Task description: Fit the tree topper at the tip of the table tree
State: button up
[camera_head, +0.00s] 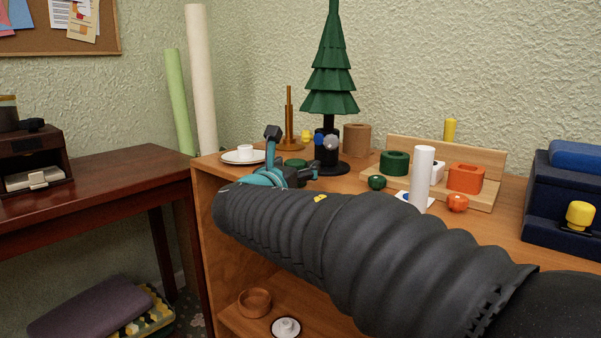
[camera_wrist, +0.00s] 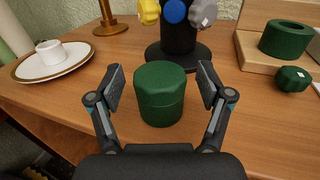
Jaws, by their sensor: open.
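The green table tree (camera_head: 330,75) stands at the back of the wooden cabinet top on a black stem and round base (camera_wrist: 180,52); its tip is cut off by the picture's top edge. I cannot tell which object is the tree topper. My gripper (camera_head: 293,152) is open, low over the cabinet top in front of the tree. In the wrist view, its fingers (camera_wrist: 160,82) stand on either side of a dark green cylinder (camera_wrist: 160,95), with gaps visible. In the head view the gripper partly hides this cylinder (camera_head: 295,163).
Yellow (camera_wrist: 149,11), blue (camera_wrist: 174,11) and grey (camera_wrist: 203,13) knobs surround the stem. A plate (camera_wrist: 77,61) with a white cup and a gold stand (camera_head: 289,120) are left. A wooden rack (camera_head: 480,152), white cylinder (camera_head: 422,178) and dark blue box (camera_head: 560,195) are right.

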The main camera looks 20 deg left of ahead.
jog(key=c, duration=1.2)
jog(key=shift+o, duration=0.2)
jog(key=shift+r, duration=0.2)
